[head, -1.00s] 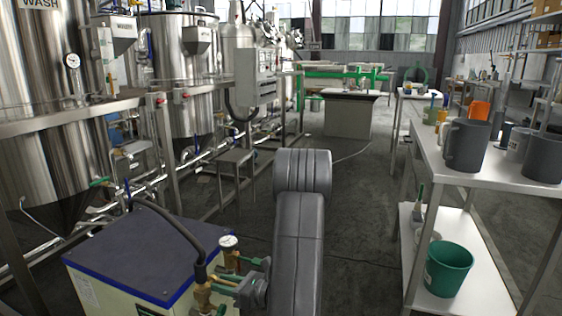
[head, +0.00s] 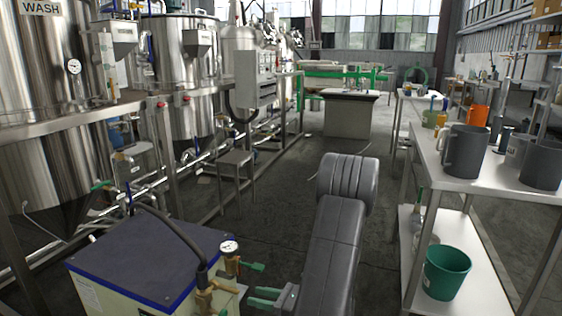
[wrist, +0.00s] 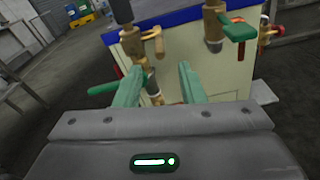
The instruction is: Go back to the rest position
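My gripper (head: 268,297) shows in the head view at the bottom, just right of the blue-topped unit (head: 150,258). In the wrist view its two green fingers (wrist: 160,88) stand apart with nothing held between them. Beyond them is the cream side of the same unit (wrist: 187,72), with brass valves. One valve with a green lever (wrist: 238,31) is at upper right. A round gauge (head: 229,247) and a brass valve (head: 206,300) show on the unit in the head view. My grey arm covers the floor in the middle.
At the right, a white table (head: 484,181) carries grey jugs (head: 462,150) and an orange cup (head: 478,115); a green bucket (head: 446,271) stands on its lower shelf. Steel tanks (head: 182,75) and pipework line the left. The aisle floor (head: 290,180) is clear.

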